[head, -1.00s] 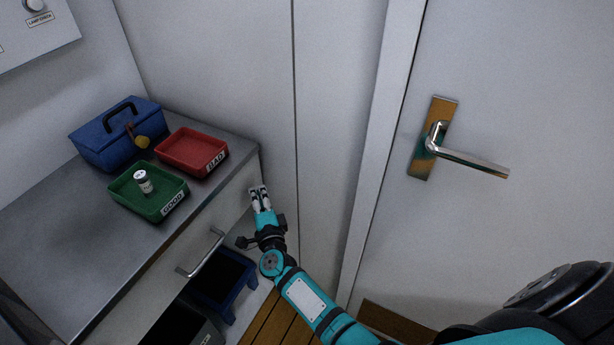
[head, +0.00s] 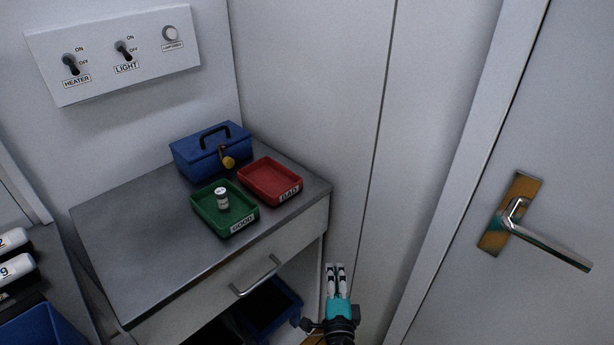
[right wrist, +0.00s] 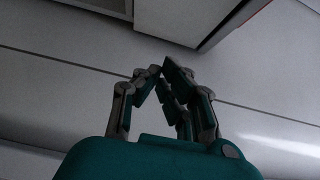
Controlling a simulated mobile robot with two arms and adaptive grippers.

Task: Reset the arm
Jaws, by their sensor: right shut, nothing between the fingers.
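My right gripper (head: 335,268) is in the lower middle of the head view, in front of the cabinet's right side and below the counter top. It points away from me. Its fingers meet at the tips in the right wrist view (right wrist: 163,68), shut with nothing between them. It touches no object that I can see. My left gripper is not in view.
A metal counter (head: 130,240) carries a green GOOD tray (head: 240,212) with a small bottle (head: 221,198), a red BAD tray (head: 268,181) and a blue box (head: 195,160). A drawer handle (head: 257,277) juts out. A door handle (head: 545,240) is at right.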

